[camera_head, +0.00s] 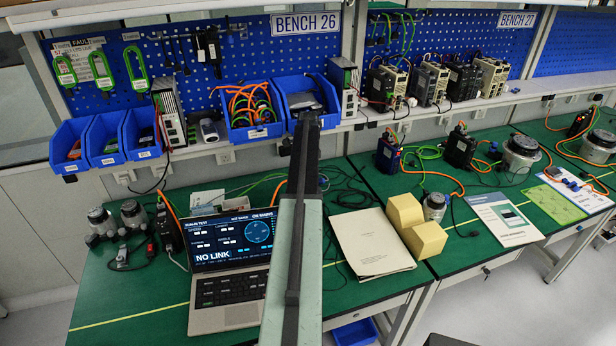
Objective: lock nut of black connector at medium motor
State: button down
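Several motors with silver round tops stand on the green benches, and I cannot tell for sure which is the medium one. Two small ones, a left motor (101,221) and a right motor (133,213), are at the left of the near bench. Another motor (434,207) stands beside the yellow blocks. My arm reaches up the middle; my gripper (307,120) seems to be at its far end, apart from these motors, its fingers unclear.
An open laptop (228,290) reads "NO LINK". A beige folder (370,243) and yellow blocks (424,238) lie right of my arm. Larger motors (521,158) stand on the right bench. Blue bins (105,140) line the shelf. The bench's front left is clear.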

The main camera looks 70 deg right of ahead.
dwell(0.4)
jog(key=c, duration=1.1)
grip_release()
notch_tip(320, 180, up, 8)
jog(key=p, duration=0.7)
jog(key=shift+f+p, duration=0.1)
jog(key=shift+p, duration=0.3)
